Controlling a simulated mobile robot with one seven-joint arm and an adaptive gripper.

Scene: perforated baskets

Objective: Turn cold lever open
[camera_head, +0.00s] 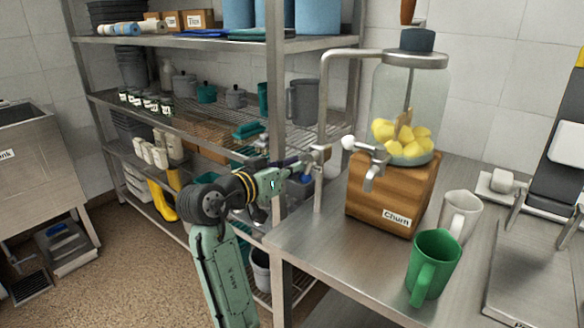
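A wooden box labelled "Churn" (394,196) stands on the metal counter, with a glass jar of yellow chunks (408,105) on top. A metal tap (373,172) sits on the box's left front. A lever with a white ball knob (348,142) sticks out to the left of the tap. I see no "cold" mark on it. My gripper (322,154) is left of the knob, with a small gap between them, and overlaps the metal upright in the picture. Its fingers are small and unclear, so I cannot tell whether they are open.
A curved metal pipe (323,95) rises beside the box and bends over to the jar's top. A green mug (432,265) and a pale mug (458,216) stand on the counter (335,262) to the right. A loaded metal shelf rack (215,44) stands behind my arm.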

